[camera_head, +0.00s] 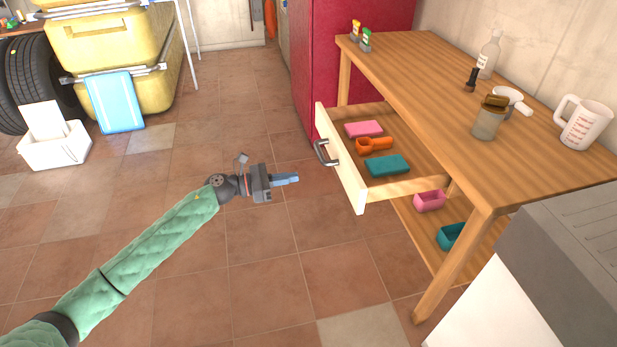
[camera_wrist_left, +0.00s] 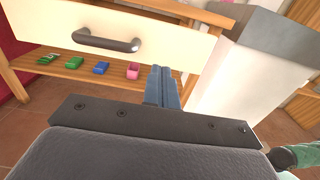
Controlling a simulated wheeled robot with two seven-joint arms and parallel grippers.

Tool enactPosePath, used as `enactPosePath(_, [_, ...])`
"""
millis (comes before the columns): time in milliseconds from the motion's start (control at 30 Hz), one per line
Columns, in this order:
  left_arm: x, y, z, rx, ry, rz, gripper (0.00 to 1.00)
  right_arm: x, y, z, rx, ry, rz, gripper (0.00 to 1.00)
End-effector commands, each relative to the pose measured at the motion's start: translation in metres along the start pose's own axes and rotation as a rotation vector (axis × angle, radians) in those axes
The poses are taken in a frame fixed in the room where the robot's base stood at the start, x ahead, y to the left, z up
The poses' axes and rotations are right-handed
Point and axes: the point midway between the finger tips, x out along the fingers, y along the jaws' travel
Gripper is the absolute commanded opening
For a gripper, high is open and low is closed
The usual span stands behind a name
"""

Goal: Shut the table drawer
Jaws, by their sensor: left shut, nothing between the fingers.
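The table drawer (camera_head: 347,165) is pulled out from the wooden table (camera_head: 440,90). It has a cream front with a dark bar handle (camera_head: 325,152). Inside lie a pink block, an orange scoop and a teal block. My left gripper (camera_head: 287,179) is shut and empty, to the left of the drawer front and apart from it. In the left wrist view the shut fingers (camera_wrist_left: 163,86) point toward the drawer front (camera_wrist_left: 190,48), below and right of the handle (camera_wrist_left: 108,40). My right gripper is not in view.
A lower shelf (camera_head: 425,235) under the table holds a pink container and a teal one. A bottle, a jar and a measuring cup (camera_head: 583,125) stand on the tabletop. A grey-topped white unit (camera_head: 560,260) is at the right.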

Motion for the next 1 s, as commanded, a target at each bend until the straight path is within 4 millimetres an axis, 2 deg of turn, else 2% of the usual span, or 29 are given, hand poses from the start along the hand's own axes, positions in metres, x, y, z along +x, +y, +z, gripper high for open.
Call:
enactPosePath(600, [0.102,0.001,0.003,-0.005,-0.004,0.003,0.0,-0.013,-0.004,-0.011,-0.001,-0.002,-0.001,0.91])
enactPosePath(800, [0.125,0.001,0.002,-0.005,-0.003,0.002,0.0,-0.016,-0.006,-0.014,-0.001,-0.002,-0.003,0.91])
enactPosePath(1000, [0.133,0.001,0.001,-0.005,-0.002,0.003,0.0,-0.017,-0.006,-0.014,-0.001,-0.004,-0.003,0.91])
